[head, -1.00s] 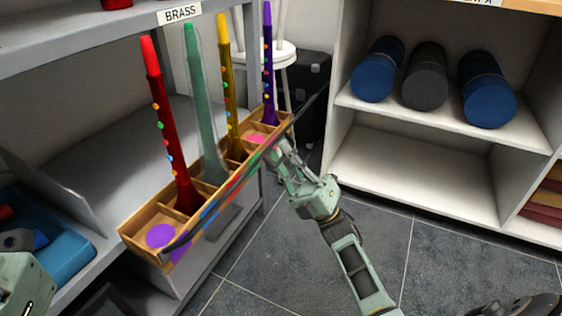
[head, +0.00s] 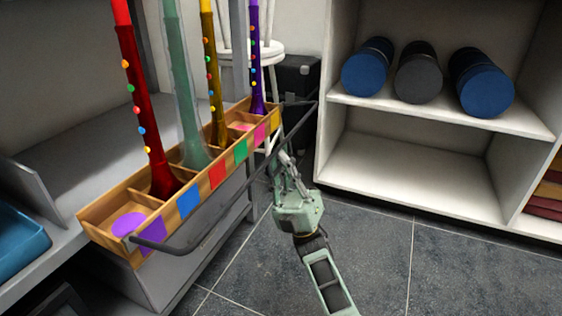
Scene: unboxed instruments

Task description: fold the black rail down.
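The black rail (head: 215,205) is a bar with bent ends along the front of a wooden compartment box (head: 112,208). It now stands out from the box front, and its far end rises near the box's far corner. My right gripper (head: 284,163) is at the rail's far half, with its fingers beside or touching the bar. I cannot tell whether the fingers are closed around it. My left gripper is not in view.
Red (head: 140,100), clear green (head: 184,80), yellow (head: 213,70) and purple (head: 255,60) instruments stand upright in the box. A blue tray (head: 20,245) is at the left. A white shelf unit (head: 400,165) with blue and grey cylinders stands right. Grey floor is open below.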

